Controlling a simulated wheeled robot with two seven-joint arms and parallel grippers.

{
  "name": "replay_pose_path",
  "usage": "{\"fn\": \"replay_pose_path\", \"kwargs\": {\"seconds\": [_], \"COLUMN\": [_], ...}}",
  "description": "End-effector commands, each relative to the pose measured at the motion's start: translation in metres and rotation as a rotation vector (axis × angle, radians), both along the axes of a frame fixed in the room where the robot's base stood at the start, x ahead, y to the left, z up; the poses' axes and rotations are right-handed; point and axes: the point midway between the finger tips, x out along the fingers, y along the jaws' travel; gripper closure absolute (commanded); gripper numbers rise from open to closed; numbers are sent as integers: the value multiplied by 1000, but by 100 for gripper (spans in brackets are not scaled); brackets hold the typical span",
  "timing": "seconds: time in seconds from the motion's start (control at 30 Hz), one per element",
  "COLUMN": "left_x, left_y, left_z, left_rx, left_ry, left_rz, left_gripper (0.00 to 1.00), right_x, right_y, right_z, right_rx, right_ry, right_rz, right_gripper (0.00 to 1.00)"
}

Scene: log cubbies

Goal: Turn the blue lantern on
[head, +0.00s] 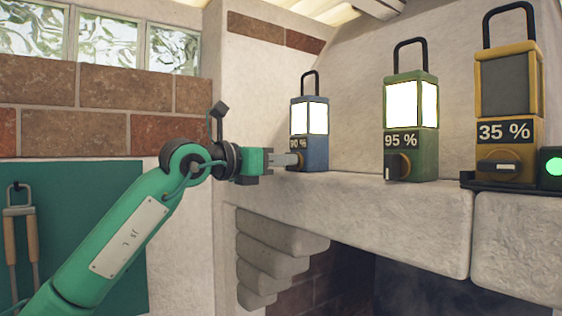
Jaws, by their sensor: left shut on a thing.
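The blue lantern (310,135) stands upright on the stone mantel, left of the other lanterns. Its panels glow white, and its label is partly hidden but seems to end in "0 %". My left gripper (290,160) reaches in from the left at the lantern's lower front. It is shut on the lantern's knob, which is mostly hidden by the fingers. My right gripper is not in view.
A green lantern (411,115), lit and marked 95 %, stands to the right. A yellow lantern (507,95), dark and marked 35 %, sits on a black base with a green light (554,166). The stone mantel (390,205) juts out below them.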

Motion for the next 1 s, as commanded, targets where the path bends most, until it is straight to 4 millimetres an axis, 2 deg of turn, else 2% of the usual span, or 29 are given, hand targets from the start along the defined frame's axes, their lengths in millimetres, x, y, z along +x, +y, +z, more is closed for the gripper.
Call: {"fn": "replay_pose_path", "kwargs": {"seconds": [0.2,0.23,0.27,0.63,0.77,0.83,1.0], "left_x": [0,0,0,-3,-14,-22,-46], "left_y": [0,0,0,5,21,33,66], "left_z": [-2,-2,-2,-2,-3,-4,-4], "left_rx": [3,3,3,0,0,0,1], "left_ry": [2,2,2,0,-1,-1,-2], "left_rz": [0,0,0,0,2,3,3], "left_gripper": [100,82,78,78,78,78,78], "right_x": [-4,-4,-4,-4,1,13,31], "right_y": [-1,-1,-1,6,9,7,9], "right_z": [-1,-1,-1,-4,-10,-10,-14], "right_rx": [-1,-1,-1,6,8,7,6], "right_ry": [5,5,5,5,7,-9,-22], "right_rz": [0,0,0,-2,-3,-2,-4], "right_gripper": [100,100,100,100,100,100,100]}}
